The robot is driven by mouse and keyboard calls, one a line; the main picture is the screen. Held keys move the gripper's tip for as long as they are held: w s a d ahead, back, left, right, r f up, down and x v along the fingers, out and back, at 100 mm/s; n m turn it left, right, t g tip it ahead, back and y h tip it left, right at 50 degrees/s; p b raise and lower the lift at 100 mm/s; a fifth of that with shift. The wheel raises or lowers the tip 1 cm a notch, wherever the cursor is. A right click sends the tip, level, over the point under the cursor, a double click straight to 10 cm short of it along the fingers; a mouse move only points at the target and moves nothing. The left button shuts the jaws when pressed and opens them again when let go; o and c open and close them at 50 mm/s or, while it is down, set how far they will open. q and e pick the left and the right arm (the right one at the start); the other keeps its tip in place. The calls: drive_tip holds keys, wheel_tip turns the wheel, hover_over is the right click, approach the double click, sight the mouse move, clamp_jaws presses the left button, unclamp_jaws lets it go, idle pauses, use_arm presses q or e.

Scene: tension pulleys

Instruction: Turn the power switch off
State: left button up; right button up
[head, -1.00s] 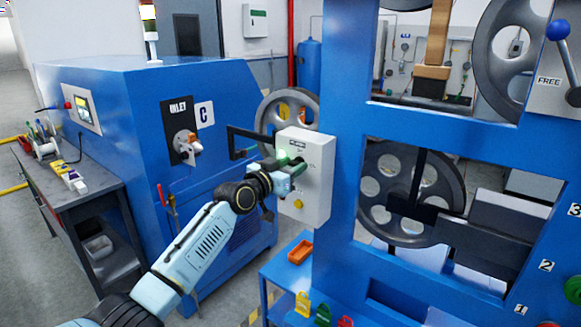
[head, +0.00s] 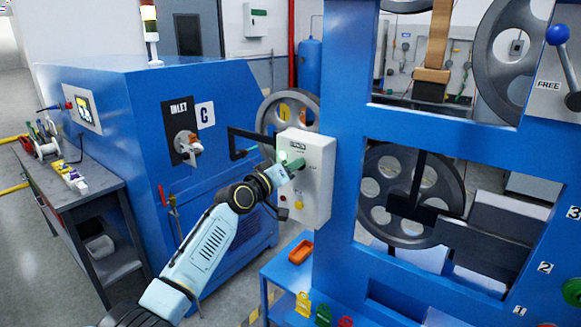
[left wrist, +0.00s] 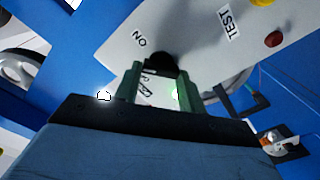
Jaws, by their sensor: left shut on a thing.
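The power switch box (head: 316,178) is a light grey box on the side of the blue machine frame, left of the big opening. My left gripper (head: 294,165) is at its upper front face and covers the switch in the head view. In the left wrist view, the green fingers of my left gripper (left wrist: 157,72) are shut on a black switch knob (left wrist: 162,61), one on each side. An ON label (left wrist: 139,40) is beside the knob. Another label shows between the fingers, partly hidden. My right gripper is not in view.
A TEST label (left wrist: 229,22) and a red button (left wrist: 273,40) are on the same panel. A black bracket (head: 240,145) sticks out left of the box.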

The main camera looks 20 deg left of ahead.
use_arm(q)
drive_tip(key=shift+f+n+p, duration=0.2)
drive_tip(key=shift+n+p, duration=1.3)
drive_tip(key=shift+n, duration=3.6)
drive_tip(key=o, duration=1)
drive_tip(key=shift+a, duration=0.1)
drive_tip(key=v, duration=1.3)
drive_tip(key=shift+s, duration=0.2)
